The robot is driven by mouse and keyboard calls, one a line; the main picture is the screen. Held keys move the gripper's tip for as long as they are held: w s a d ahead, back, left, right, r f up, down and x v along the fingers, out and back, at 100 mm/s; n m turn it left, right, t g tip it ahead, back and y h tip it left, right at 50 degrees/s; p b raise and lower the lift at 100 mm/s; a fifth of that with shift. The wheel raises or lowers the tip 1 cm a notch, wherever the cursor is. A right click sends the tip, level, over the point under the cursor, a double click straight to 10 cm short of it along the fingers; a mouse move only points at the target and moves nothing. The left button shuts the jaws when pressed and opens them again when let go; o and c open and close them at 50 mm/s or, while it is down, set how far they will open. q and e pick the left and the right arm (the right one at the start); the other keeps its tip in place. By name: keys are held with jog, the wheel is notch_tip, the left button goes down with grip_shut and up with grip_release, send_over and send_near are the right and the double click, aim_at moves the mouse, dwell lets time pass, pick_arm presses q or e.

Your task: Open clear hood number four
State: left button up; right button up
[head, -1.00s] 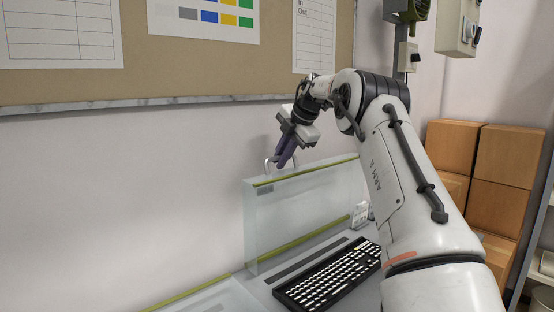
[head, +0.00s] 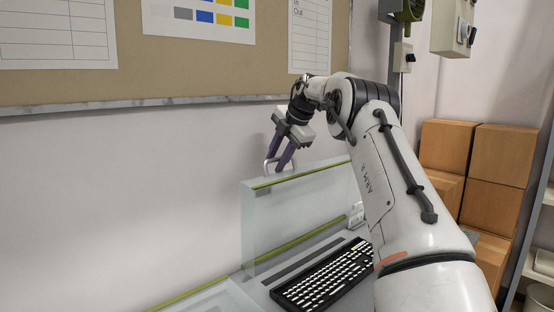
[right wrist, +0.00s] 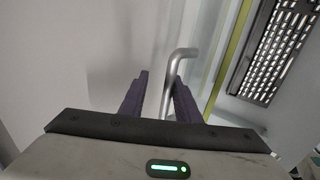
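A clear hood (head: 300,215) with green edge strips is raised, its panel standing upright behind a black keyboard (head: 322,275). No number shows on it. A metal handle (head: 268,167) sits at its top left, and it also shows in the right wrist view (right wrist: 172,75). My right gripper (head: 275,162) is at the handle with its purple fingers spread. In the right wrist view the handle lies between the fingers of the gripper (right wrist: 161,80), close to the right finger; I cannot tell if they touch. My left gripper is not in view.
Another clear panel with a green strip (head: 190,294) is at the lower left, next to the keyboard station. A wall with a pinboard (head: 200,70) is behind. Cardboard boxes (head: 500,165) and a shelf stand at the right.

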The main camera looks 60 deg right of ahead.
jog(key=v, duration=1)
jog(key=shift+b, duration=0.4)
jog(key=shift+s+r, duration=0.1)
